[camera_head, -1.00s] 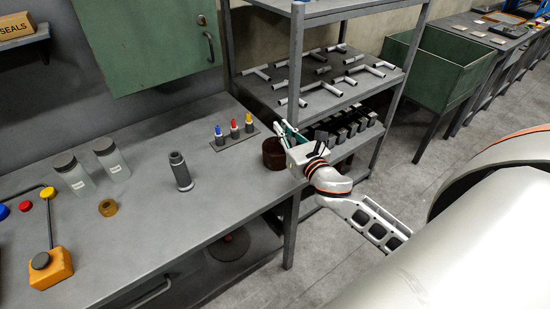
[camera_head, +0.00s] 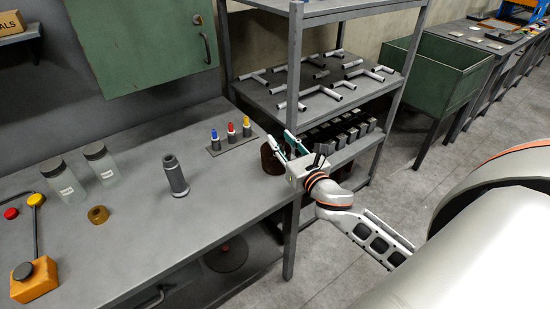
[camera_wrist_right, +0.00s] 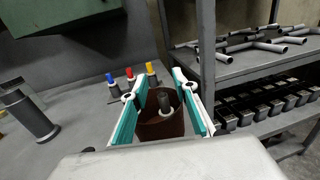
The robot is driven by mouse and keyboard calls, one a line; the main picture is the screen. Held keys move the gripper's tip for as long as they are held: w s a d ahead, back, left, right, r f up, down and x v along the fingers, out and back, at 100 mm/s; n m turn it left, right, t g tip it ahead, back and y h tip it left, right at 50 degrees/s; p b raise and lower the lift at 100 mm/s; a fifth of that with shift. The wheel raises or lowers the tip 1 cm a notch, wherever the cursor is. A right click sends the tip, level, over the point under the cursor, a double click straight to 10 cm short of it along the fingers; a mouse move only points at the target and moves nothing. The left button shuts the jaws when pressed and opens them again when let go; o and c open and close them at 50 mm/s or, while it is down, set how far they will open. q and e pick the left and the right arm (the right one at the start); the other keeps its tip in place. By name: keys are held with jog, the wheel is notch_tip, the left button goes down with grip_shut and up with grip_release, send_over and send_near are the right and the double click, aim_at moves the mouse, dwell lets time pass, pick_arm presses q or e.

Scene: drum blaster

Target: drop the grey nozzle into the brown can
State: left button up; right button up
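The brown can (camera_head: 271,158) stands near the right end of the grey workbench. My right gripper (camera_head: 284,143) is over the can, with its teal fingers spread apart. In the right wrist view, the open gripper (camera_wrist_right: 163,95) has one finger on each side of the can (camera_wrist_right: 155,131). A dark grey nozzle (camera_wrist_right: 164,102) with a pale ring at its lower end shows within the can's mouth, between the fingers and apart from both. Whether it rests on the can's bottom cannot be told. My left gripper is out of view.
A grey cylinder (camera_head: 175,175) stands upright to the left. A metal shelf unit (camera_head: 294,100) with pipe frames is close to the right. The bench's front middle is clear.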

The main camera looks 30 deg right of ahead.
jog(key=s+a, duration=0.1)
jog(key=s, duration=1.1)
jog(key=shift+a, duration=0.1)
jog(key=s+f+m+g+h, duration=0.3)
jog(key=s+f+m+g, duration=1)
jog(key=m, duration=1.5)
jog(key=a+f+m+t+y, duration=0.2)
jog(key=a+f+t+y, duration=0.3)
jog(key=a+f, duration=0.9)
jog(key=shift+s+a+f+m+t+y, duration=0.3)
jog(key=shift+a+f+m+y, duration=0.1)
jog(key=shift+a+y, duration=0.65)
